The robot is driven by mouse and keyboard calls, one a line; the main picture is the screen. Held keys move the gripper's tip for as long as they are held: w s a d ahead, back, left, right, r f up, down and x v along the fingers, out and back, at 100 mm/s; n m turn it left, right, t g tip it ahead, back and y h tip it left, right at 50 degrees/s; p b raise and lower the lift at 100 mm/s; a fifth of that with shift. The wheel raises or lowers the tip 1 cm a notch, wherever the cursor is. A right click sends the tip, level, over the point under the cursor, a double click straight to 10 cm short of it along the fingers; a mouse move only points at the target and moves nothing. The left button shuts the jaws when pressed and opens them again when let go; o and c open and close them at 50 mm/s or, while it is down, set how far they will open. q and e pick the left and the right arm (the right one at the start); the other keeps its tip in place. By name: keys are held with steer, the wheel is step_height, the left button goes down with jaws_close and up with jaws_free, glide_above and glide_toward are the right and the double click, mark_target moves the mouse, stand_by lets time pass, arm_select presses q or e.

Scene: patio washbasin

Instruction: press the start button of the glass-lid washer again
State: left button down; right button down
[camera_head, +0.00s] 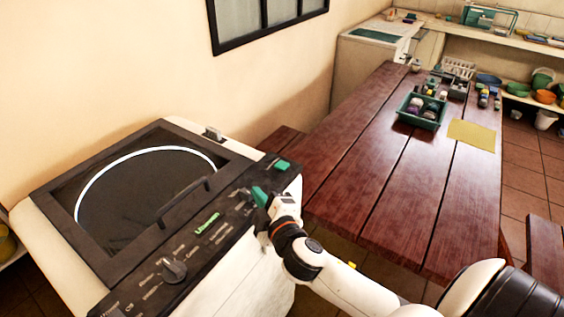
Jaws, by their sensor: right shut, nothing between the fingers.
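The glass-lid washer (75,274) stands at the left with its dark round-windowed lid (150,190) closed. Its black control panel (190,255) runs along the front edge, with a grey knob (174,270), a lit green display (207,223) and a green square (282,165) at the far end. My right gripper (262,199) is shut and empty at the panel's far half. A green patch shows at its tip; whether it is a button or part of the gripper, I cannot tell. The gripper hides the panel there, and contact is unclear. My left gripper is out of view.
A long reddish wooden table (370,190) stands right of the washer, its near part bare. It holds a green crate (421,111) of small items and a yellow cloth (472,135). Another washer (368,60) stands at the back. A bench (545,252) is at the right.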

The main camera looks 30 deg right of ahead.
steer(key=w+a+r+n+t+y, duration=0.2)
steer(key=a+r+n+y, duration=0.15)
steer(key=r+n, duration=0.2)
steer(key=w+a+r+n+t+y, duration=0.1)
steer(key=w+a+r+n+y, duration=0.1)
steer(key=r+n+y, duration=0.35)
steer(key=n+g+h, duration=0.7)
steer(key=n+g, duration=0.4)
steer(key=n, duration=1.2)
glide_above(284, 167)
step_height(284, 167, down, 3)
steer(key=shift+s+d+r+p, duration=0.1)
steer(key=shift+p, duration=0.3)
step_height(284, 167, down, 8)
steer(key=b, duration=0.4)
steer(key=shift+f+b, duration=0.45)
steer(key=shift+b, duration=0.05)
